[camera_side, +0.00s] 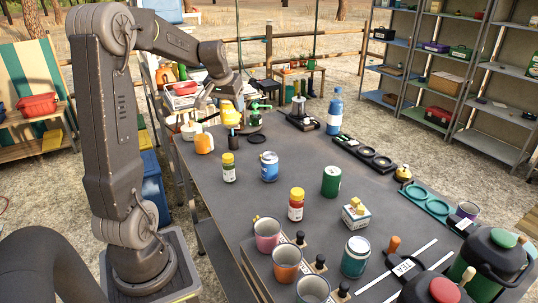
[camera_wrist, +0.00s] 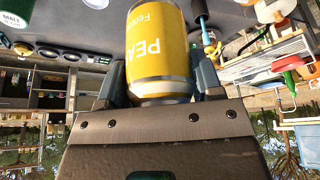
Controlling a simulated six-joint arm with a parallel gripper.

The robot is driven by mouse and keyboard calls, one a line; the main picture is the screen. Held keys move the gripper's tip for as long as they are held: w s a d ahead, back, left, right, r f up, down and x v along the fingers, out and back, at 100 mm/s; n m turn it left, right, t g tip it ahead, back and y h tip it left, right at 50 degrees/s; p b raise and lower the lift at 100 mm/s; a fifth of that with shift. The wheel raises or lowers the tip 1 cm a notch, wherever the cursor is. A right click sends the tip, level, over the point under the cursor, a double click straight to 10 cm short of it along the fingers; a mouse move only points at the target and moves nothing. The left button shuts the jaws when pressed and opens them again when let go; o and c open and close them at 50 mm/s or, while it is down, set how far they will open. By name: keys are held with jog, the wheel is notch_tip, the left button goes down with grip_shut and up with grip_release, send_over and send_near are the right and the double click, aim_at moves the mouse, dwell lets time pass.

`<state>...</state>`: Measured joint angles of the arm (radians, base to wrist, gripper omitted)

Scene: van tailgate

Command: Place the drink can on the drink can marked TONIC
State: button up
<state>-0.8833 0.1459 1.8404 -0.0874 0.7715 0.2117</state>
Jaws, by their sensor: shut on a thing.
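My gripper (camera_side: 214,97) is at the far left end of the table, above its surface. It is shut on a yellow drink can (camera_wrist: 158,48), whose label shows "PEA" in the wrist view; the fingers sit on both sides of it. In the side view the yellow can (camera_side: 227,111) is partly hidden by my gripper. Other cans stand upright on the table: a blue can (camera_side: 269,167), a green can (camera_side: 331,182) and a teal can (camera_side: 355,257). I cannot read TONIC on any of them.
A yellow-capped jar (camera_side: 228,168), a red jar (camera_side: 296,205), a small carton (camera_side: 356,214) and a blue bottle (camera_side: 334,112) stand around the cans. Cups (camera_side: 286,264) line the front edge. Dark trays (camera_side: 365,152) lie along the far right edge.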

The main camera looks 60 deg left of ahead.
jog(key=shift+w+d+f, duration=0.9)
jog(key=shift+w+f, duration=0.9)
jog(key=shift+w+d+f, duration=0.95)
jog(key=shift+w+f, duration=0.8)
jog(key=shift+w+d+f, duration=0.9)
jog(key=shift+w+f, duration=0.9)
jog(key=shift+f, duration=0.2)
jog(key=o, duration=0.9)
